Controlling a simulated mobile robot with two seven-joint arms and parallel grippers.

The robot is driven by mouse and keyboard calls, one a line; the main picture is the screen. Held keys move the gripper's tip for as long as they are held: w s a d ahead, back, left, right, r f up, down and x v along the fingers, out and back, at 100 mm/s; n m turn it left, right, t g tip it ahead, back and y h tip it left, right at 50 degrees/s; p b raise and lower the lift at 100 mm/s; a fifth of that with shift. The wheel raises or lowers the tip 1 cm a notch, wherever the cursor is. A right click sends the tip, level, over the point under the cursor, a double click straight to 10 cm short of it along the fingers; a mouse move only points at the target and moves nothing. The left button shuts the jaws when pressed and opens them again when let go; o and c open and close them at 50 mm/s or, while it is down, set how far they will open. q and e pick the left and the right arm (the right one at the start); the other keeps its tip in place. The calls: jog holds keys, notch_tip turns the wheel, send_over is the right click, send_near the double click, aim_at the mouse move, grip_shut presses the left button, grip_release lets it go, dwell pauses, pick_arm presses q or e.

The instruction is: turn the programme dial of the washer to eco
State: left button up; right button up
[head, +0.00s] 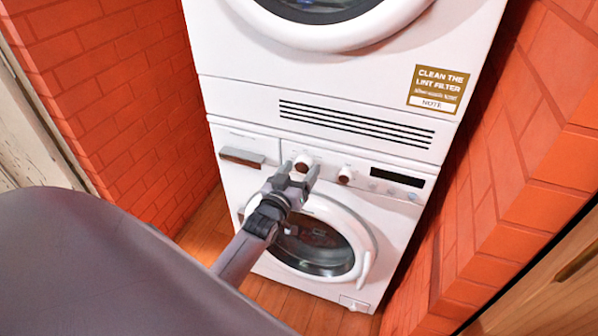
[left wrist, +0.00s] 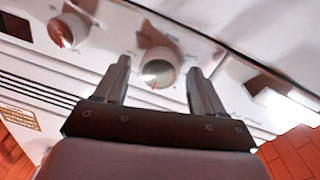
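The washer (head: 342,213) is the lower white machine of a stack. Its panel has two round knobs. My left gripper (head: 300,168) is open in front of the left knob (head: 303,162), one finger on each side of it. In the left wrist view this white knob (left wrist: 158,68) sits between the fingertips, with a visible gap to each finger. A red mark shows on its rim, at the bottom in that picture. The second knob (head: 346,174) is to the right, also red-marked in the left wrist view (left wrist: 68,30). The eco label is not readable. My right gripper is not in view.
A dark display (head: 397,176) is right of the knobs and a drawer handle (head: 242,157) is left. The round washer door (head: 318,240) is below. Another white machine (head: 345,75) stands on top. Brick walls (head: 110,95) flank the stack closely.

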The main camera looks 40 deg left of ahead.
pick_arm(q)
jog(key=c, duration=0.8)
jog(key=shift+m, duration=0.3)
jog(key=m+p, duration=0.1)
jog(key=m, duration=0.2)
jog(key=shift+r, duration=0.1)
jog(key=m, duration=0.4)
jog(key=shift+m+g+p, duration=0.3)
jog(key=shift+g, duration=0.1)
jog(key=m, duration=0.5)
jog(key=shift+b, duration=0.4)
jog(key=shift+m+y+b, duration=0.3)
jog(key=shift+m+b, duration=0.2)
jog(key=shift+m, duration=1.4)
